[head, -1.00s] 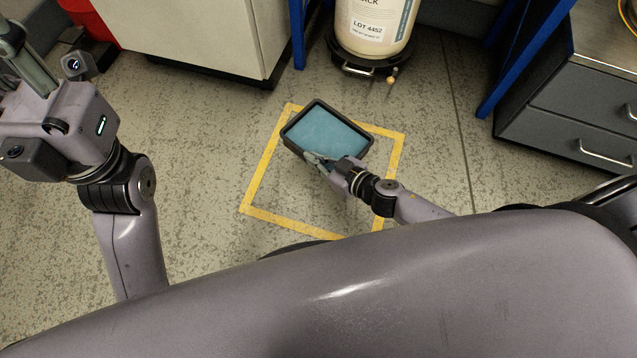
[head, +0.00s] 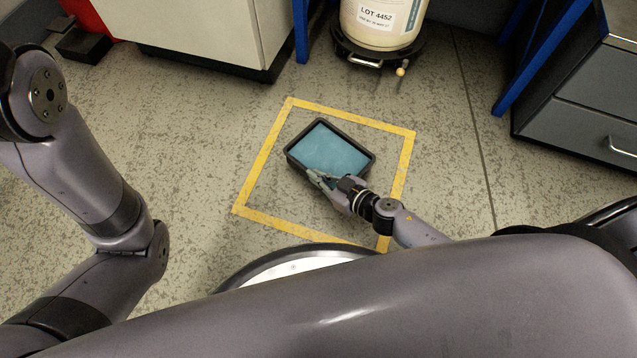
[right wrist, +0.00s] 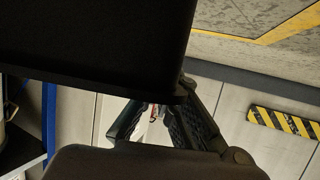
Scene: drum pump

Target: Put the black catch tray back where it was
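The black catch tray (head: 369,169) has a dark rim and a blue-green inside. In the head view it is inside the yellow taped square (head: 262,163), turned at an angle to it, towards its upper part. My right gripper (head: 318,181) is at the tray's near side, shut on its edge. In the right wrist view the tray's dark body (right wrist: 90,45) fills the upper left, and the fingers (right wrist: 163,125) meet its edge. I cannot tell if the tray touches the floor. My left arm shows at the left, but its gripper is out of view.
A pale drum (head: 378,22) labelled LOT 4452 stands on a black wheeled base (head: 385,52) behind the square. A white cabinet (head: 200,30) is at the upper left, a grey drawer unit (head: 580,125) at the right. Floor around the square is clear.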

